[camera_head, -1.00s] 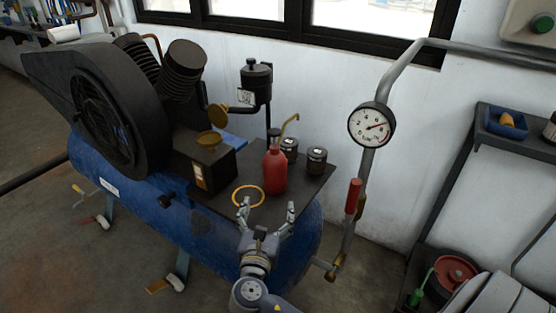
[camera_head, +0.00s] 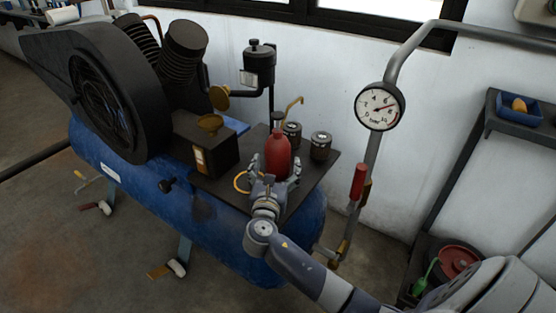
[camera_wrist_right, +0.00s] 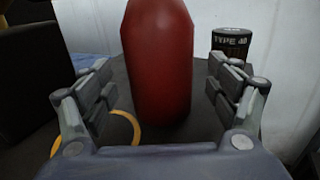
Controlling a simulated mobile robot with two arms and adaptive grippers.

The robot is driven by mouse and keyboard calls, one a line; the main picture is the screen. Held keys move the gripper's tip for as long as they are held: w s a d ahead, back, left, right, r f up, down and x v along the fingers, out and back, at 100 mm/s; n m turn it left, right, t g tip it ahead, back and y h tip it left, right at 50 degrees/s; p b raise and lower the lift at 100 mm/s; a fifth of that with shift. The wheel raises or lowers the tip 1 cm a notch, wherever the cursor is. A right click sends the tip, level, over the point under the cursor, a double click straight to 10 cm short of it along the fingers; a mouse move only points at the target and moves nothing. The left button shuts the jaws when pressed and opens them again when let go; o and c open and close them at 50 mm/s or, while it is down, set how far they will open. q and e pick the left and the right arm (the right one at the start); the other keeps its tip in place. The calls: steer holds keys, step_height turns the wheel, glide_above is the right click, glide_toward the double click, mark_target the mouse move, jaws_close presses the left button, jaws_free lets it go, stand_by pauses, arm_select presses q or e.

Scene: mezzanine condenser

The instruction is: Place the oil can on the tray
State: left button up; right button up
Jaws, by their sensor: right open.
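The red can (camera_head: 277,155), bottle-shaped with a dark cap, stands upright on a dark plate (camera_head: 314,184) on top of the blue tank. A thin brass spout (camera_head: 294,108) rises behind it; I cannot tell whether it belongs to the can. My right gripper (camera_head: 275,172) is open, with its fingers on either side of the red can. In the right wrist view the can (camera_wrist_right: 158,65) stands between the fingers, with gaps on both sides. A small blue tray (camera_head: 508,124) with a yellow-orange item sits on the shelf at right. My left gripper is not in view.
Two dark tins (camera_head: 320,146) stand just behind the can. A yellow ring (camera_head: 240,182) lies left of my gripper. A pipe with a pressure gauge (camera_head: 380,106) and red-handled valve (camera_head: 358,182) stands between plate and shelf.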

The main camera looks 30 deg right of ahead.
steer(key=shift+x, duration=0.8)
steer(key=c, duration=1.5)
steer(key=shift+r, duration=0.1)
steer(key=shift+c, duration=1)
steer(key=shift+r, duration=0.2)
